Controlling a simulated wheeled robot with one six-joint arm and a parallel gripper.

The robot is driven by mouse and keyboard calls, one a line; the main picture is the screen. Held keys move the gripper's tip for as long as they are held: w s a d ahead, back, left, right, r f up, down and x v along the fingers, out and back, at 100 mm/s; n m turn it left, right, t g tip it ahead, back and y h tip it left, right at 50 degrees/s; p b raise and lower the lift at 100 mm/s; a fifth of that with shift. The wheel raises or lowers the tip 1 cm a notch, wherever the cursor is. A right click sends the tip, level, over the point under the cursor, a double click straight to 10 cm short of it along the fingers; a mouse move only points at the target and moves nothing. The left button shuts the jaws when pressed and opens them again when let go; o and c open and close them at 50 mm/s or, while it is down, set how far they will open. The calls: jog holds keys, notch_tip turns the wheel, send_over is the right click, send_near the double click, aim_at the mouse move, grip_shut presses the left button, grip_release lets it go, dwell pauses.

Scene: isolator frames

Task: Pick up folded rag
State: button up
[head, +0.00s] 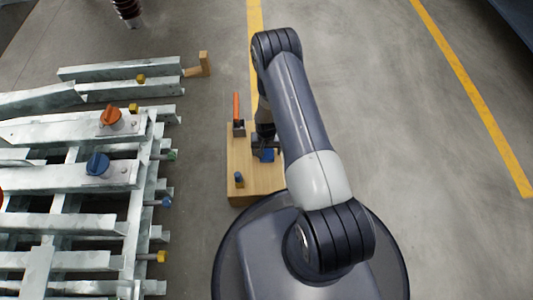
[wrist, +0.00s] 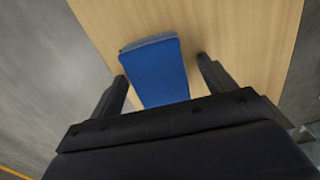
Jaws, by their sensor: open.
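The folded rag (wrist: 157,72) is a blue, flat, roughly rectangular bundle lying on a light wooden board in the wrist view. It also shows as a small blue patch in the head view (head: 267,155), partly hidden by my arm. My gripper (wrist: 162,74) is open, with one dark finger on each side of the rag. Gaps show between the fingers and the rag, so it is not gripped. In the head view my gripper (head: 264,142) is over the board, mostly hidden behind my arm.
The wooden board (head: 240,165) also bears an orange-handled tool (head: 237,110) and a small blue item (head: 239,179). A galvanized metal frame (head: 75,225) with orange (head: 110,116) and blue (head: 97,163) knobs fills the left. Grey floor to the right is clear.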

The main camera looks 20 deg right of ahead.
aim_at(266, 150)
jog(key=shift+r, duration=0.1)
jog(key=c, duration=1.1)
jog(key=shift+o, duration=0.2)
notch_tip(266, 150, up, 10)
jog(key=p, duration=0.4)
